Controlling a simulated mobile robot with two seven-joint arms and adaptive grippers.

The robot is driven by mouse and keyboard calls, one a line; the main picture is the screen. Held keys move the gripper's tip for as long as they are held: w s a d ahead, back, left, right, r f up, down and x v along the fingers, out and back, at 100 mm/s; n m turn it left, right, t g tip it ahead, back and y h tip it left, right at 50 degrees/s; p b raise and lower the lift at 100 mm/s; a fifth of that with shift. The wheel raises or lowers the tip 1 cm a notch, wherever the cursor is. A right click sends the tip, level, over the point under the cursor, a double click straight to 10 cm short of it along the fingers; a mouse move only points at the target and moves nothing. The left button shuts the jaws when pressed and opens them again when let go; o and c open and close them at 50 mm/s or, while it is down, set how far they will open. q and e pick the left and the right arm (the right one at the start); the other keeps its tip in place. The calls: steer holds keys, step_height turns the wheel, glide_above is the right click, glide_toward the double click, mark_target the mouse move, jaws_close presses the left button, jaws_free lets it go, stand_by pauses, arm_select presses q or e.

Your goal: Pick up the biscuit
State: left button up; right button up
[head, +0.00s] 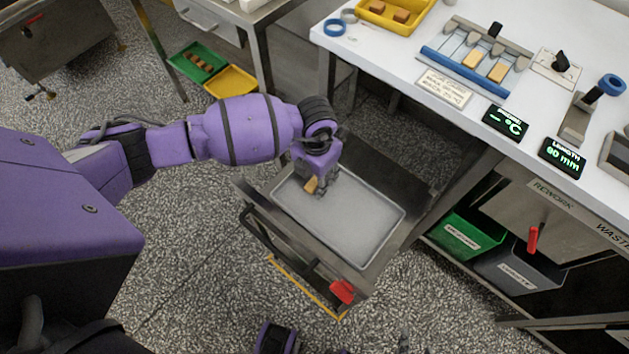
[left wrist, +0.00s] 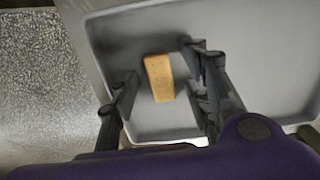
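The biscuit (left wrist: 159,78) is a tan oblong that appears to lie on the grey tray (left wrist: 250,60). In the head view a small part of the biscuit (head: 311,184) shows beside my left gripper (head: 320,190), which is over the far left end of the tray (head: 375,249). In the left wrist view my left gripper (left wrist: 162,70) is open, its dark fingers on either side of the biscuit with gaps on both sides. Part of my right arm and gripper (head: 277,338) shows at the bottom edge of the head view; its fingers are too cut off to judge.
A white bench (head: 395,62) at upper right holds a yellow bin (head: 420,22), a rack with tan blocks and displays. Green (head: 467,236) and dark bins stand below. Most of the tray is bare.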

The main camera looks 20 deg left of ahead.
arm_select(q)
steer(key=c, duration=0.8)
steer(key=shift+c, duration=0.2)
